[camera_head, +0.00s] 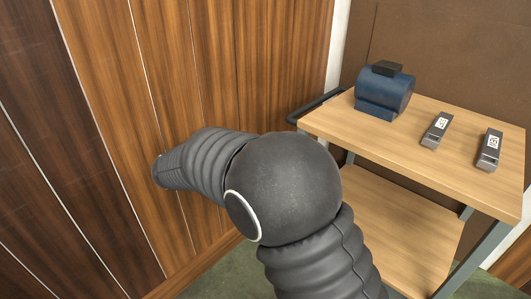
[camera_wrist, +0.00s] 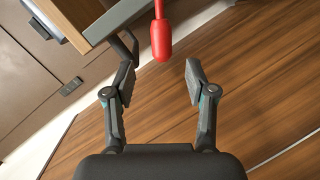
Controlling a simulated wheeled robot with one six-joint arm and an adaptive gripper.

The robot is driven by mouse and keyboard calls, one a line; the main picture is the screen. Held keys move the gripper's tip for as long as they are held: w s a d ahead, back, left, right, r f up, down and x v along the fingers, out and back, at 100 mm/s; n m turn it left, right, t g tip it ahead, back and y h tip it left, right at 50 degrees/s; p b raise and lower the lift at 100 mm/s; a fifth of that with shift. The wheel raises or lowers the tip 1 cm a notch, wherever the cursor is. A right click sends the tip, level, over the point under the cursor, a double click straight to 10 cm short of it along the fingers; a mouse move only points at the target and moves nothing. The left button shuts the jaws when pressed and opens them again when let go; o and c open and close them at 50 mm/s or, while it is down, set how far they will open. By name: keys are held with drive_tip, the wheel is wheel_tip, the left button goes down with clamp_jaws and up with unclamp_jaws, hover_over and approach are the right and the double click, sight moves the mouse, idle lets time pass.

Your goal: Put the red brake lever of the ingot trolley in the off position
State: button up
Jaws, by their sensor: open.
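The red brake lever (camera_wrist: 161,36) shows in the wrist view at the top centre, a thin stem with a thicker rounded grip. My gripper (camera_wrist: 160,77) is open and empty. The lever's grip end lies beyond the fingertips, in line with the gap between them, and neither finger appears to touch it. The ingot trolley (camera_head: 420,158) stands at the right of the head view, with a wooden top, a lower shelf and grey legs. Its frame edge (camera_wrist: 118,18) shows at the upper left of the wrist view. The lever and gripper are hidden in the head view.
On the trolley top are a blue cylindrical machine (camera_head: 385,92) and two metal ingots, one (camera_head: 437,130) left of the other (camera_head: 489,149). A black handle (camera_head: 318,104) sticks out from the trolley's left end. A wood-panelled wall (camera_head: 200,70) stands close behind my arm.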

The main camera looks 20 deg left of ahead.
drive_tip(key=shift+v, duration=1.6)
drive_tip(key=s+d+f+n+g+y, duration=0.2)
drive_tip(key=s+f+n+g, duration=0.25)
drive_tip(key=f, duration=0.35)
drive_tip(key=s+d+g+y+p, duration=0.1)
drive_tip(key=s+d+g, duration=0.1)
drive_tip(key=d, duration=0.3)
drive_tip(key=s+d+g+p, duration=0.1)
drive_tip(key=s+d, duration=0.2)
drive_tip(key=d, duration=0.1)
drive_tip(key=s+d+r+m+y+p, duration=0.2)
drive_tip(key=s+d+r+m+p, duration=0.1)
drive_tip(key=d+r, duration=0.4)
drive_tip(key=s+d+r+m+y+p, duration=0.1)
drive_tip(key=s+d+r, duration=0.4)
drive_tip(key=d, duration=0.7)
drive_tip(key=s+d+r+m+y+p, duration=0.2)
drive_tip(key=s+d+r+m+p, duration=0.2)
drive_tip(key=d+r, duration=0.4)
drive_tip(key=shift+s+d+r+m+t+y+p, duration=0.35)
drive_tip(key=shift+s+d+m+t, duration=0.15)
drive_tip(key=shift+d+m, duration=0.3)
